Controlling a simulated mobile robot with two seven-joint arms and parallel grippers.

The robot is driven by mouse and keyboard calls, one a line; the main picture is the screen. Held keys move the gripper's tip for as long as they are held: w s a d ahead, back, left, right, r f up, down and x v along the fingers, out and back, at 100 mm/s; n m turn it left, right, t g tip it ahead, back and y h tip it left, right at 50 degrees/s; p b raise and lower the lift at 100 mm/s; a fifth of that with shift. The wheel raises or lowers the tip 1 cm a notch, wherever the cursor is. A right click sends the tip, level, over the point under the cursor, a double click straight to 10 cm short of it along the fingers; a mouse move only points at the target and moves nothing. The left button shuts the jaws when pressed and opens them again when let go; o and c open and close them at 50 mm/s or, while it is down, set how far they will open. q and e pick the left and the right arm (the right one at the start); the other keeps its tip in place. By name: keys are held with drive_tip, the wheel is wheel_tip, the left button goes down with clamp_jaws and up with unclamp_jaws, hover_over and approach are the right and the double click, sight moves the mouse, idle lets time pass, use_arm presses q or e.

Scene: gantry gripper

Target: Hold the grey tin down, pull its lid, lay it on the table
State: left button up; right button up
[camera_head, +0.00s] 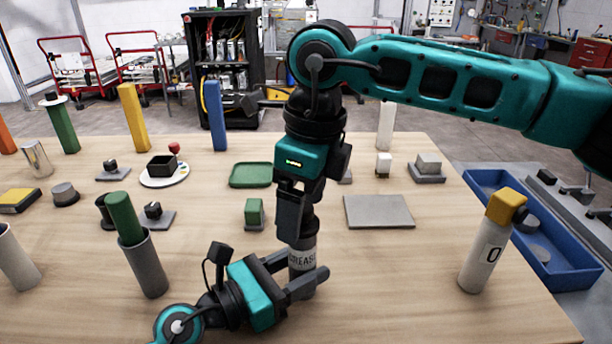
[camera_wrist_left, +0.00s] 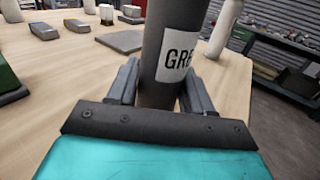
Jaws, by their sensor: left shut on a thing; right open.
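The grey tin (camera_head: 302,260) stands upright on the table, with a white label that reads in part "GREASE". It also shows in the left wrist view (camera_wrist_left: 160,78), its top cut off by the frame edge. My left gripper (camera_head: 299,277) is shut on the tin's lower body from the side, one finger on each side; its fingers also show in the left wrist view (camera_wrist_left: 163,92). My right gripper (camera_head: 299,215) points down over the tin's top and is open. It hides much of the tin's upper end, so I cannot make out the lid or whether the fingers touch it.
A flat grey plate (camera_head: 380,211) lies right of the tin, and a green block (camera_head: 254,213) stands to its left. A white cylinder with a yellow top (camera_head: 484,250) stands further right, beside a blue bin (camera_head: 545,262). The table between plate and white cylinder is bare.

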drive_tip(key=shift+f, duration=0.4)
drive_tip(key=shift+c, duration=0.3)
drive_tip(key=c, duration=1)
drive_tip(key=shift+r, duration=1.55)
drive_tip(key=shift+r, duration=0.15)
drive_tip(key=shift+r, duration=1.4)
